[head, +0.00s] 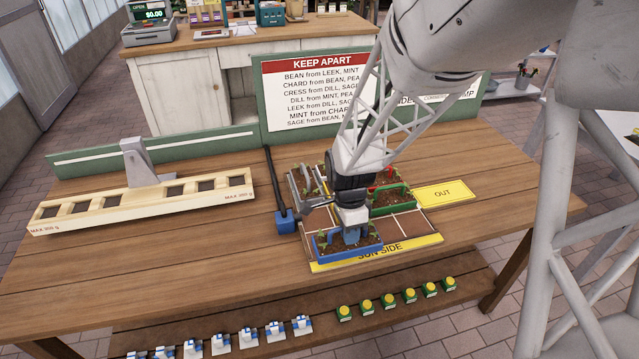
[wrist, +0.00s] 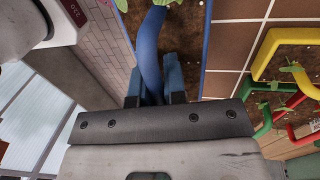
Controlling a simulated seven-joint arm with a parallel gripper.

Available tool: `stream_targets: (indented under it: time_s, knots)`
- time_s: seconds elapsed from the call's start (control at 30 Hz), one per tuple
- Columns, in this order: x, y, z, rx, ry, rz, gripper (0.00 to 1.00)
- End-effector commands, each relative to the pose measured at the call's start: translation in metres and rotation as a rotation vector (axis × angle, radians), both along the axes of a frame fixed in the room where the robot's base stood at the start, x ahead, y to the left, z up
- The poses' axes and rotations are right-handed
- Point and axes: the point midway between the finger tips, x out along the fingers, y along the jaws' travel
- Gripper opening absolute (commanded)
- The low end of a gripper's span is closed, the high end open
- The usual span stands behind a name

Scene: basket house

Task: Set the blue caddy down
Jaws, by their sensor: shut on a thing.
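The blue caddy (head: 341,250) is a small soil-filled tray with green seedlings, at the front left of the tiled board (head: 402,229), by the yellow SUN SIDE strip (head: 410,249). My gripper (head: 352,237) is above it, with its fingers shut on the caddy's blue handle. In the wrist view the fingers (wrist: 154,88) close around the blue handle (wrist: 150,50), and the caddy's blue rim (wrist: 206,40) runs beside it. Whether the caddy's underside touches the board is hidden.
On the same board are a green caddy (head: 392,206), a red caddy and a grey caddy (head: 302,184); a yellow caddy (wrist: 268,52) shows in the wrist view. A blue block with a black rod (head: 285,221) stands left. The yellow OUT card (head: 445,194) lies right.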

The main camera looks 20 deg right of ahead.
Motion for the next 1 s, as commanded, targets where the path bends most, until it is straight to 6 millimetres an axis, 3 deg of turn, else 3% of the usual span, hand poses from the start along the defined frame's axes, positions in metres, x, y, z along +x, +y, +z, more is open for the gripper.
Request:
stream_targets:
  time_s: [0.43,1.0]
  knots:
    - [0.056,-0.005,-0.005,0.000,0.000,0.000,0.00]
    - [0.062,-0.005,-0.010,0.000,0.001,0.000,0.00]
